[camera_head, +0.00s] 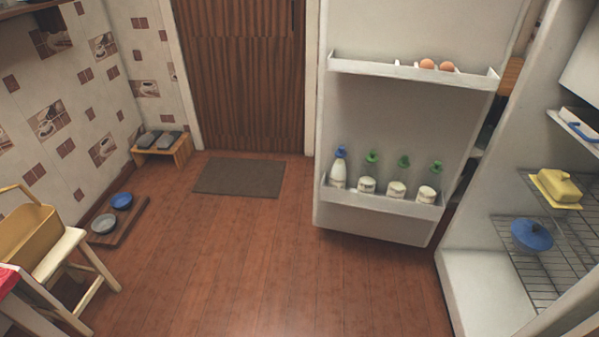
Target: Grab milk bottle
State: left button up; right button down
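A white milk bottle with a blue cap (339,168) stands upright at the left end of the lower shelf (380,199) of the open fridge door. To its right on the same shelf stand several clear bottles with green caps and pale labels, such as one green-capped bottle (368,173). The shelf's front lip hides the bottoms of the bottles. Neither of my grippers shows in the head view.
The fridge door (398,120) stands open, with eggs (427,64) on its upper shelf. A stool with a basket (28,235) is at left. The wooden floor (240,260) between is clear.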

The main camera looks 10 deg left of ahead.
aim_at(338, 178)
jog(key=u, duration=0.55)
jog(key=i, duration=1.65)
jog(key=u, duration=0.05)
